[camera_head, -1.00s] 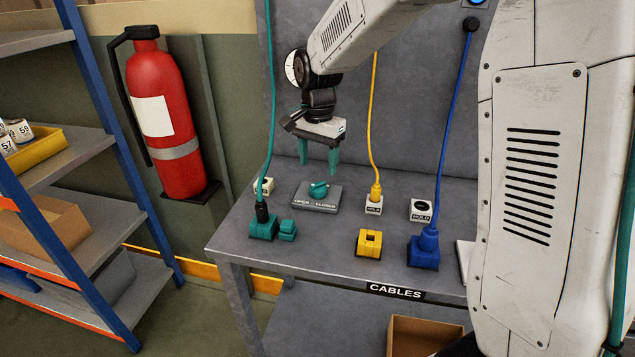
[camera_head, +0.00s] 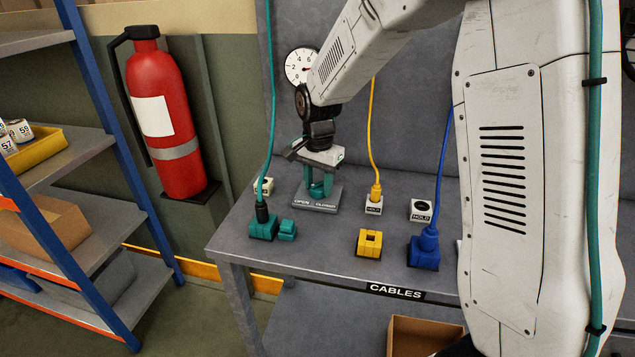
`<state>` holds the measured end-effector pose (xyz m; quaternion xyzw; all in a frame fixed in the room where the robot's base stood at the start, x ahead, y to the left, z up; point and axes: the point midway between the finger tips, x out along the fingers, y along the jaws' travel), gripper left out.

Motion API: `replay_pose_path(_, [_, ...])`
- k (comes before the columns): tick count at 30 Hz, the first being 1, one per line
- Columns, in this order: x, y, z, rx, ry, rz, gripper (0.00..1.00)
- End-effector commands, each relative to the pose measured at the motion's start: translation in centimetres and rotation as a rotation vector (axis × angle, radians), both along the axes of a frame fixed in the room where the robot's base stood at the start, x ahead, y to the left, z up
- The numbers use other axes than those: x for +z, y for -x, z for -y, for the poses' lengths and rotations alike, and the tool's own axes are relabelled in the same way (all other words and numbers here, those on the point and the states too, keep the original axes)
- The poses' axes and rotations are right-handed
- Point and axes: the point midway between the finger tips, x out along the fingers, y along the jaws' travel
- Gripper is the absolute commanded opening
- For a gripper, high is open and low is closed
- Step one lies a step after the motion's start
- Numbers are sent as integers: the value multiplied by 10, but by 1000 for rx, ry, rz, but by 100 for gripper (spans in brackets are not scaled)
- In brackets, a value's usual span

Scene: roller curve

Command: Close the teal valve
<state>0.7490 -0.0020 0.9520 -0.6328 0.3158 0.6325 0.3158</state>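The teal valve (camera_head: 320,188) is a small knob on a grey plate (camera_head: 326,207) marked OPEN at the left and CLOSED at the right. The plate lies on the grey table. My gripper (camera_head: 323,187) points down over it, with its teal fingers low on either side of the knob. The fingers stand apart, and I cannot tell whether they touch the knob. They partly hide the valve and blend with its colour, so its handle's direction is unclear.
A teal plug block (camera_head: 263,227) with its cable stands left of the plate, beside a small teal block (camera_head: 287,230). Yellow (camera_head: 369,244) and blue (camera_head: 424,252) blocks stand to the right. Cables hang near my arm. A gauge (camera_head: 299,66) is behind.

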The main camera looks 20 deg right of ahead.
Motion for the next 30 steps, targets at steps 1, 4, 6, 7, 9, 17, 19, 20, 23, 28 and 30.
replay_pose_path(1, [0,0,0,0,0,0,16])
replay_pose_path(4, [0,0,0,4,-1,1,16])
replay_pose_path(6, [0,0,0,14,-1,1,16])
replay_pose_path(7, [1,0,0,20,-1,1,16])
replay_pose_path(9, [1,0,0,39,-1,1,16])
replay_pose_path(17, [1,0,0,193,-1,1,16])
replay_pose_path(19, [1,0,0,253,-1,1,16])
replay_pose_path(20, [1,0,0,280,0,1,16])
replay_pose_path(23, [1,0,0,375,0,1,16])
replay_pose_path(28, [1,0,0,537,0,2,16])
replay_pose_path(30, [1,0,0,603,0,2,16])
